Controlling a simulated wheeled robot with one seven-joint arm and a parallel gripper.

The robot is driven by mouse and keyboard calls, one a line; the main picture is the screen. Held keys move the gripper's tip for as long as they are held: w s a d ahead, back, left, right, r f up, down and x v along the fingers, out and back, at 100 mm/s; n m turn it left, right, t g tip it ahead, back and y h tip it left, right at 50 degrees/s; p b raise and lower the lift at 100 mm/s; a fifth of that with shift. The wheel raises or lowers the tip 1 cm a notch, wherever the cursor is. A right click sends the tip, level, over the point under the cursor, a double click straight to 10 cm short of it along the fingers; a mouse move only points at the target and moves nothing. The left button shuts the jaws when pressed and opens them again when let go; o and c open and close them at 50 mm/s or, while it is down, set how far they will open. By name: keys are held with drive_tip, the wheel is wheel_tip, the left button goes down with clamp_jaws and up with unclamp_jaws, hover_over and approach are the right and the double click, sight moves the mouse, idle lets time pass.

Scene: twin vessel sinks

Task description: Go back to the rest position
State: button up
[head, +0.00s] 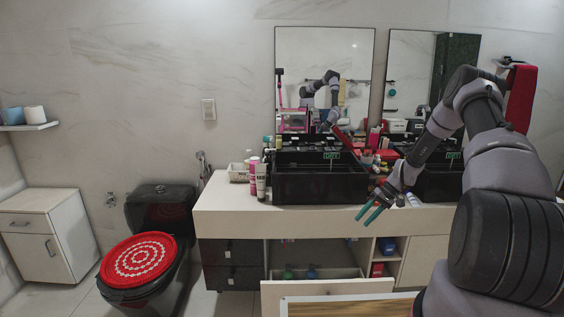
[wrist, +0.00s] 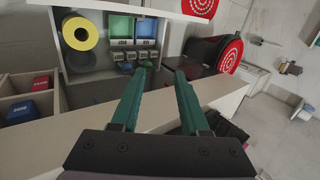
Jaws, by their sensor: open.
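In the wrist view my gripper (wrist: 160,75) points down past the counter edge, over the pulled-out drawer below. My arm reaches in from the right side of the head view, bent high at the elbow.
The open drawer (head: 325,287) juts out below the counter. The black sink (head: 320,180) has bottles (head: 260,182) at its left. A toilet with a red lid (head: 138,259) and a white cabinet (head: 48,233) stand left. A yellow roll (wrist: 80,33) lies in the drawer.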

drive_tip(key=s+a+r+t+h, duration=0.1)
drive_tip(key=s+r, duration=0.2)
drive_tip(key=r, duration=0.8)
drive_tip(key=s+a+r+m+t+h, duration=0.1)
drive_tip(key=s+a+r+h, duration=0.15)
drive_tip(key=r, duration=0.95)
drive_tip(key=s+a+r+t+h, duration=0.1)
drive_tip(key=s+r, duration=0.2)
drive_tip(key=r, duration=0.8)
drive_tip(key=s+a+r+m+t, duration=0.1)
drive_tip(key=s+r, duration=0.3)
drive_tip(key=s, duration=0.4)
drive_tip(key=s+a+r+m+t, duration=0.1)
drive_tip(key=s+r+t, duration=0.1)
drive_tip(key=s+r, duration=0.3)
drive_tip(key=s+a+r+m+t, duration=0.1)
drive_tip(key=s+r, duration=0.4)
drive_tip(key=s, duration=0.8)
drive_tip(key=shift+s+r+m+t, duration=0.15)
drive_tip(key=shift+r+m+t, duration=0.15)
drive_tip(key=shift+m, duration=0.1)
drive_tip(key=shift+a+h, duration=0.25)
